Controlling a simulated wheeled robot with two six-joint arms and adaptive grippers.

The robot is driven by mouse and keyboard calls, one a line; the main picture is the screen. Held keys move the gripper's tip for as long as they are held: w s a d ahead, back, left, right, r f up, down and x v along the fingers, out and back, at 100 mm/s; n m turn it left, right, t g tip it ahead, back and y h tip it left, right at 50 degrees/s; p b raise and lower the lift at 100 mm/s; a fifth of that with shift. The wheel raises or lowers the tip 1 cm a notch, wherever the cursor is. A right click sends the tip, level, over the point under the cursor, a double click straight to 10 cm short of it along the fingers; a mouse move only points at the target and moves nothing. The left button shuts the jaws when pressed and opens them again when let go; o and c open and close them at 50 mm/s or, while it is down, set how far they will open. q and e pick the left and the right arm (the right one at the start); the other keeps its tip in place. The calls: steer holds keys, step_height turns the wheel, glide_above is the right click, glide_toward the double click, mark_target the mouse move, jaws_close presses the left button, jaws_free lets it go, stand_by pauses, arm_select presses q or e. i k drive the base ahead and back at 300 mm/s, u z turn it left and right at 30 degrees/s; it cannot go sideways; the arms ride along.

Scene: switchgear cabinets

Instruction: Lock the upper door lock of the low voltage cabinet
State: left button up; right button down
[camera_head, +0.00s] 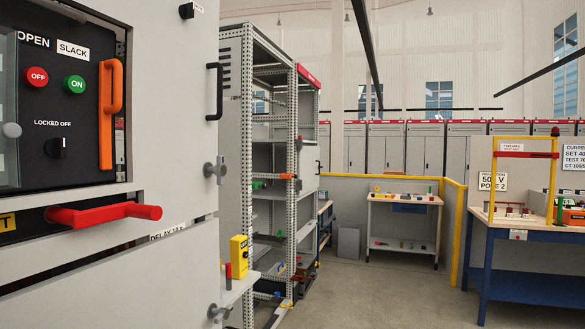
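A large grey cabinet (165,110) fills the left side, close to me. Two grey knob-like locks sit at its right edge: an upper one (215,169) and a lower one (218,313), cut close by the bottom of the view. A black vertical handle (215,92) is above the upper lock. I cannot tell from this angle whether the locks are turned. Neither of my grippers is in view.
The cabinet front carries a red horizontal handle (104,214), an orange vertical handle (106,115) and a black switch panel (60,100). An open rack (292,170) stands behind. Workbenches (525,235) are at right. The middle floor (390,295) is clear.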

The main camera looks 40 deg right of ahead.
mark_target(221, 170)
steer(key=z, duration=0.9)
steer(key=i, duration=0.85)
steer(key=z, duration=1)
